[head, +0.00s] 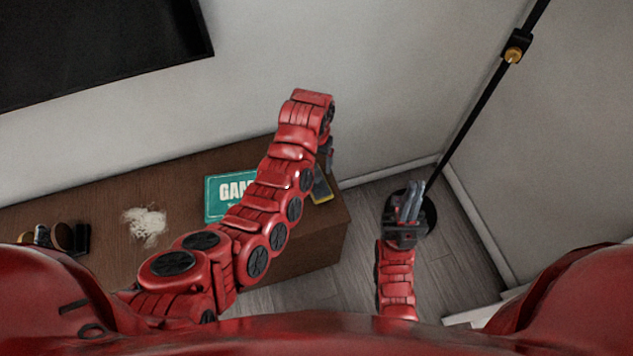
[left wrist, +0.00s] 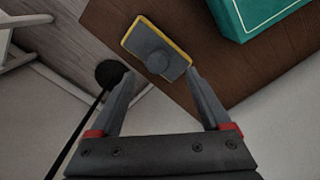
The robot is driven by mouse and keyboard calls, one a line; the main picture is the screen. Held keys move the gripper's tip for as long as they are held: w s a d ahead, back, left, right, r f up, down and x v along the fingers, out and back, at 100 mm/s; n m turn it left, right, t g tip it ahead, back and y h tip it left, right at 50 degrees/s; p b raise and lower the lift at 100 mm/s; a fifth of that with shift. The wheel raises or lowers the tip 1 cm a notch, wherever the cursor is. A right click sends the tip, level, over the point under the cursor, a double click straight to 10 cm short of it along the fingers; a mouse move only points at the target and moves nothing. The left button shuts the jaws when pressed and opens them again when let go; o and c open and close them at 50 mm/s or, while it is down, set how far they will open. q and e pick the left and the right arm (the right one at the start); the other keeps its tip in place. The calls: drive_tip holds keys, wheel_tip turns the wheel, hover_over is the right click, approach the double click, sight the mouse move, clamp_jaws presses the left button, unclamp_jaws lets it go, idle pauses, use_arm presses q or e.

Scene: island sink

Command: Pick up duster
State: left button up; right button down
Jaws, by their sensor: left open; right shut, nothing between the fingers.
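The duster (head: 321,190) is a flat dark grey block with a yellow edge. It lies on the brown cabinet top near its right end, partly hidden by my left arm in the head view. In the left wrist view the duster (left wrist: 146,40) shows fully, with a round knob on top. My left gripper (left wrist: 160,73) is open, its fingertips around the duster's near edge in that picture; I cannot tell the height gap. In the head view my left gripper (head: 326,160) is mostly hidden behind its arm. My right gripper (head: 412,190) is shut and empty, over the floor right of the cabinet.
A green box (head: 222,187) with white letters lies left of the duster. A pale dusty patch (head: 147,225) and dark round items (head: 62,237) are further left on the cabinet (head: 110,205). A black pole (head: 480,100) stands at right near the wall corner.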

sight(317, 174)
use_arm(q)
drive_tip(key=shift+s+d+f+p, duration=0.1)
drive_tip(key=shift+f+p, duration=0.25)
drive_tip(key=shift+f, duration=1.2)
drive_tip(key=shift+s+f+p, duration=0.1)
drive_tip(key=shift+f+p, duration=0.25)
drive_tip(key=shift+f, duration=1.2)
clamp_jaws()
